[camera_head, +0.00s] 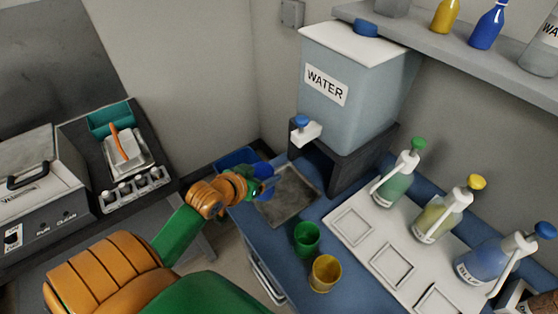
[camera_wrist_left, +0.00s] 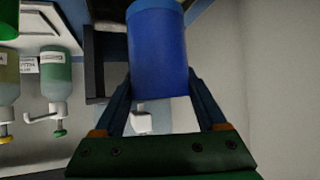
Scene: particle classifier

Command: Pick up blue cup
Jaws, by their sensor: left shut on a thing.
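The blue cup (camera_wrist_left: 157,50) is between the two fingers of my left gripper (camera_wrist_left: 158,85) in the left wrist view, and the fingers touch its sides. In the head view the blue cup (camera_head: 263,170) is small and partly covered by my left gripper (camera_head: 266,182), which is shut on it near the grey mat at the back left of the blue table. From these views I cannot tell whether the cup is clear of the table. My right gripper is not in view.
A green cup (camera_head: 307,237) and a yellow cup (camera_head: 325,272) stand on the blue table. The water tank (camera_head: 345,85) on its dark stand is close to the right of my gripper. A white tray with pump bottles (camera_head: 396,178) lies further right. A blue bin (camera_head: 234,159) is behind.

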